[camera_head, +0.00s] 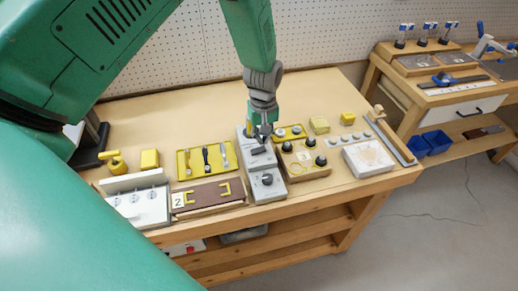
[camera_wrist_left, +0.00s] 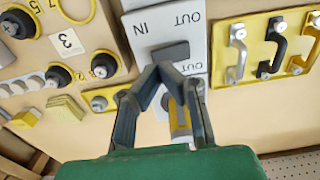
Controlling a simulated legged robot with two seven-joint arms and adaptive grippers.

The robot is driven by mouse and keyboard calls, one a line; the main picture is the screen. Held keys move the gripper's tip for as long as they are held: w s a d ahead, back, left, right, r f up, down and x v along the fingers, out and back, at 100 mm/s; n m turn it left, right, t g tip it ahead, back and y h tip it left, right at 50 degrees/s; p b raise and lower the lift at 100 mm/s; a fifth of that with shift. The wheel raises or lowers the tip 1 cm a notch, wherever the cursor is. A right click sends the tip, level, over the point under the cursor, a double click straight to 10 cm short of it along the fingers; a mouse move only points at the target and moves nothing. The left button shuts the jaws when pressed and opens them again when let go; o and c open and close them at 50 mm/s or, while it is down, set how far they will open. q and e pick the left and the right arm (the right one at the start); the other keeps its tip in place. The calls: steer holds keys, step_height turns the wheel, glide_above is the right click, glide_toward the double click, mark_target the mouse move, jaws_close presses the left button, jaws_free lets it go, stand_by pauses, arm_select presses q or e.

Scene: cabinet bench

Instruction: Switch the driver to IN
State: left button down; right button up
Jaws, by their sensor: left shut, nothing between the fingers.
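A grey control box (camera_head: 266,184) stands on the bench, with a dark knob on its front part. Its panel (camera_wrist_left: 140,50) in the left wrist view carries the words IN and OUT around a dark rectangular switch (camera_wrist_left: 170,52). The switch also shows in the head view (camera_head: 258,150). My left gripper (camera_head: 262,137) is over the rear of the box, fingers pointing down. In the left wrist view its fingertips (camera_wrist_left: 165,70) are together, empty, at the switch's edge; I cannot tell whether they touch. A yellow and silver part (camera_wrist_left: 178,118) is partly hidden behind the fingers.
Left of the box are a yellow tray with handles (camera_head: 185,165) and a brown board marked 2 (camera_head: 210,195). Right of it is a wooden block with black knobs (camera_head: 305,160). A white pegboard (camera_head: 320,35) stands behind. Bare bench top lies at the back.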

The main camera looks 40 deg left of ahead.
mark_target(263, 148)
arm_select(q)
steer(key=shift+f+b, duration=0.8)
steer(key=shift+f, duration=0.65)
stand_by(0.5)
step_height(263, 148, up, 7)
steer(key=p, duration=0.6)
steer(key=shift+r, duration=0.1)
stand_by(0.5)
